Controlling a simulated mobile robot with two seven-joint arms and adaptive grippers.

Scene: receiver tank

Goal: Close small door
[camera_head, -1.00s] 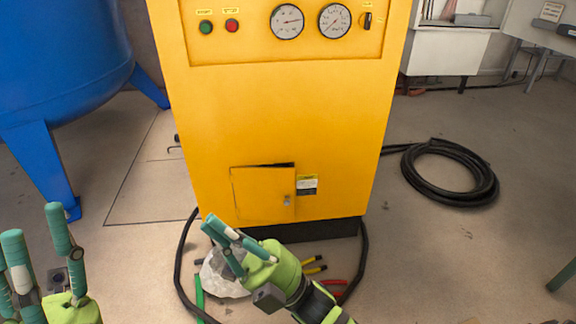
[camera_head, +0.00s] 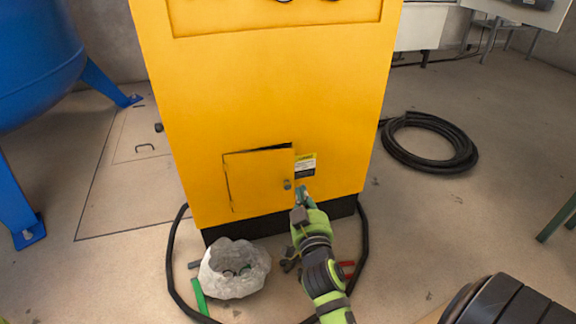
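The small door (camera_head: 255,182) is a yellow panel low on the front of the yellow cabinet (camera_head: 260,90). A dark gap shows along its top edge, so it stands slightly ajar. A small grey latch (camera_head: 287,184) sits near its right edge. My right gripper (camera_head: 301,194) is at the door's lower right corner, just below the latch. Its fingers are small and partly hidden by its green body, so I cannot tell whether they are open or touching the door. My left gripper is out of view.
A whitish rock-like bowl (camera_head: 234,268) and a green-handled tool (camera_head: 200,298) lie on the floor in front. A coiled black hose (camera_head: 430,142) lies at right, a blue tank (camera_head: 35,60) at left.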

